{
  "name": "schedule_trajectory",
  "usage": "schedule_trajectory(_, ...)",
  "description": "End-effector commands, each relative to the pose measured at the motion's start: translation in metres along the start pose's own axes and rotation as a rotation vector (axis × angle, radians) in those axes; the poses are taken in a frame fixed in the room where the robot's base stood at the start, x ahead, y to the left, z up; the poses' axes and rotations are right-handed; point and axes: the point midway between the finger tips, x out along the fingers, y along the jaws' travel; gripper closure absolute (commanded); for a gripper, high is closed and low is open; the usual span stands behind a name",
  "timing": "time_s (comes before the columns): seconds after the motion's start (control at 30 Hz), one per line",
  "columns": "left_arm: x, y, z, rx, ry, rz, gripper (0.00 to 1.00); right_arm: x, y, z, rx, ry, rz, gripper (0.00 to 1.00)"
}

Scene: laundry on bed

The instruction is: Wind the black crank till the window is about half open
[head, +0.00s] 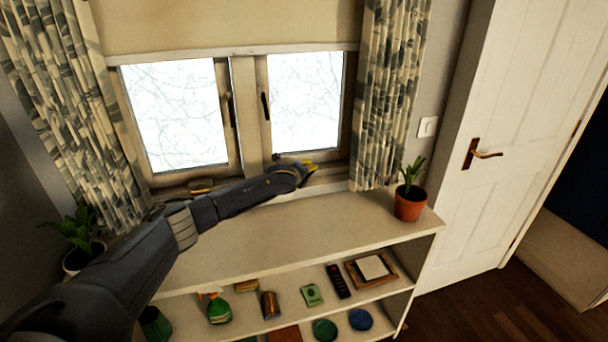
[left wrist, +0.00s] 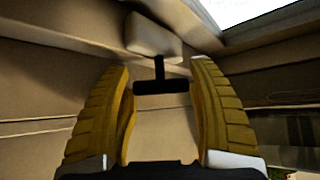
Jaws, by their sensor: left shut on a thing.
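The window has two light-framed sashes, a left one (head: 172,115) and a right one (head: 305,100), each with a dark handle. Both look closed or nearly so; a small gap cannot be told. My left gripper (head: 306,172) is at the sill below the right sash. In the left wrist view, the black crank (left wrist: 161,87) is a short bar on a stem from a pale housing (left wrist: 152,36). The yellow fingers of my left gripper (left wrist: 162,90) are on either side of the bar, shut on it. My right gripper is not in view.
A pale shelf unit (head: 250,240) stands below the window. A potted plant (head: 410,202) is on its right end, another (head: 82,250) at the left. Patterned curtains (head: 390,95) hang at both sides. A white door (head: 515,150) is at right.

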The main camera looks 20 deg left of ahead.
Motion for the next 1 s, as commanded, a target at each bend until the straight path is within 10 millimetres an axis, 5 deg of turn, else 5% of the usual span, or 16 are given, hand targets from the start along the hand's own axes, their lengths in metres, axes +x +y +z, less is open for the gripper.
schedule_trajectory(0.03, 0.002, 0.002, -0.019, -0.004, 0.026, 0.000, 0.69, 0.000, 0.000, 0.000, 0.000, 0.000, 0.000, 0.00)
schedule_trajectory(0.3, 0.002, 0.002, -0.019, -0.004, 0.026, 0.000, 0.69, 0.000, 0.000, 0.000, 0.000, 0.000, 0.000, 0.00)
schedule_trajectory(0.33, 0.002, 0.002, -0.019, -0.004, 0.026, 0.000, 0.37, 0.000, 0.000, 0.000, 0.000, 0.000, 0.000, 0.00)
schedule_trajectory(0.5, 0.002, 0.002, -0.019, -0.005, 0.026, 0.000, 0.17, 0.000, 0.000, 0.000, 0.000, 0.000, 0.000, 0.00)
schedule_trajectory(1.0, -0.010, -0.003, -0.008, -0.004, 0.013, -0.006, 0.17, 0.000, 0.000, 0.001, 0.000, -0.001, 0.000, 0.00)
